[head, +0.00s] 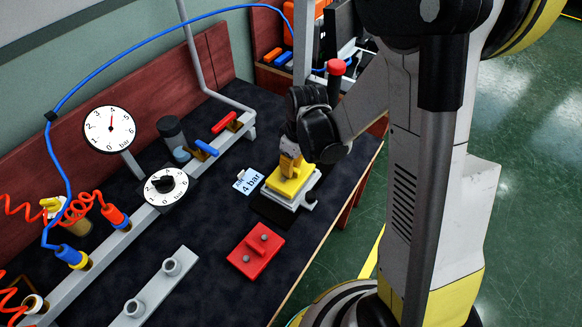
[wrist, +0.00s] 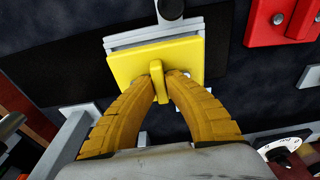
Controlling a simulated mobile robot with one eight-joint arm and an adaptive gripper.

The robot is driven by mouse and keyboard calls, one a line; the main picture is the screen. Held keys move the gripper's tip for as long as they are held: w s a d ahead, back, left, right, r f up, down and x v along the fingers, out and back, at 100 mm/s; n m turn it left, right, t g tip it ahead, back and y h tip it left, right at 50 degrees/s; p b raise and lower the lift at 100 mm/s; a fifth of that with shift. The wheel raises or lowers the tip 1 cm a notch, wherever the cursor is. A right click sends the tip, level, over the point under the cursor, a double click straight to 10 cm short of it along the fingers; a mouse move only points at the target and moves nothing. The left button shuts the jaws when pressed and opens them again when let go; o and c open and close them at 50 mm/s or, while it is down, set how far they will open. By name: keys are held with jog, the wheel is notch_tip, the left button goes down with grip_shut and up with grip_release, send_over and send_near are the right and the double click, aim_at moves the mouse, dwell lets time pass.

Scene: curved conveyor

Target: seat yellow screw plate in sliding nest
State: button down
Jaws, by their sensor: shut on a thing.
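The yellow screw plate (head: 288,181) is at the sliding nest (head: 287,197), a light grey block on a black base. In the wrist view the plate (wrist: 187,58) covers most of the grey nest (wrist: 128,40), with a grey edge showing beyond it. My gripper (head: 290,163) is above the plate and reaches down to it. In the wrist view my gripper (wrist: 162,82) has its two orange fingers closed on the plate's upright yellow tab. The plate looks roughly level over the nest. I cannot tell whether it is fully down, since its underside is hidden.
A red plate (head: 256,250) with two studs lies in front of the nest. A "4 bar" card (head: 248,181) lies to its left. A grey rail with two dials (head: 166,187) runs along the left. Dark bench surface (head: 205,225) is clear between the rail and red plate.

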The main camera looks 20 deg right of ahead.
aim_at(297, 170)
jog(key=shift+f+b, duration=1.1)
jog(key=shift+f, duration=0.1)
jog(key=c, duration=1.5)
grip_release()
jog(key=shift+r, duration=0.1)
jog(key=r, duration=0.4)
jog(key=s+r, duration=0.1)
jog(key=r, duration=0.3)
jog(key=d+r, duration=0.1)
jog(key=r, duration=0.2)
jog(key=shift+s+r, duration=0.2)
jog(key=shift+r, duration=0.2)
